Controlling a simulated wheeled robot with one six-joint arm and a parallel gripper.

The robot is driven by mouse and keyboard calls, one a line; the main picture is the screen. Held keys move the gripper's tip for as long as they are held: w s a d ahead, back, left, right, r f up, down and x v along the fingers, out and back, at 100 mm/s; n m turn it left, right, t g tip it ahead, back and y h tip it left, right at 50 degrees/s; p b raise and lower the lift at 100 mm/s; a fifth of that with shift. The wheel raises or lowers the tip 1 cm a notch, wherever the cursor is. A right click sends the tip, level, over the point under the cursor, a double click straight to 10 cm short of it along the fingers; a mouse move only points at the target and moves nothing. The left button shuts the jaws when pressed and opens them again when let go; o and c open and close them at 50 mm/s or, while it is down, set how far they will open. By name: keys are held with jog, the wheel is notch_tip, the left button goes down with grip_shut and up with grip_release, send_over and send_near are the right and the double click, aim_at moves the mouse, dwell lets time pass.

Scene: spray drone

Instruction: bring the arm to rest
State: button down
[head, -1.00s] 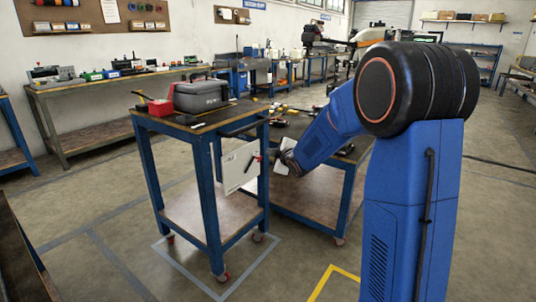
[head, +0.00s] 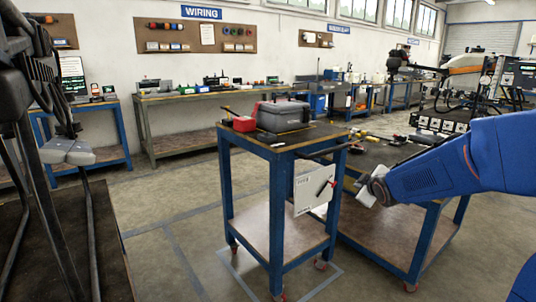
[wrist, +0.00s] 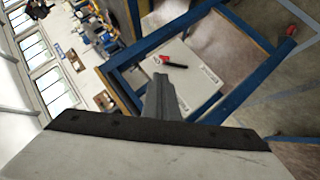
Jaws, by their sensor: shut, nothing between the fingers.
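My arm (head: 440,168) is blue and reaches in from the right in the head view. My gripper (head: 372,190) is at its end, just right of the white panel on the blue cart, apart from it. In the wrist view my gripper (wrist: 163,98) shows as a grey finger pair brought together, with nothing between. The white panel (head: 308,192) hangs on the cart's side with a red and black tool on it. It also shows in the wrist view (wrist: 195,75).
The blue cart (head: 275,150) carries a grey toolbox (head: 283,115) and a red box (head: 244,124). A second cart (head: 385,222) stands close behind my gripper. A drone (head: 470,85) is at the upper right. A dark bench (head: 75,240) is at the left. Floor between is open.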

jog(key=s+a+f+m+g, duration=0.1)
jog(key=s+m+g, duration=0.1)
jog(key=s, duration=1.2)
jog(key=s+a+f+m+g, duration=0.2)
jog(key=s+m+g, duration=0.1)
jog(key=s, duration=1.2)
jog(key=s+a+f+m+g, duration=0.1)
jog(key=s+m, duration=0.4)
jog(key=s, duration=1)
jog(key=shift+s+a+f+g, duration=0.15)
jog(key=shift+a+f+g, duration=0.1)
jog(key=shift+f+g, duration=0.5)
jog(key=shift+r, duration=0.2)
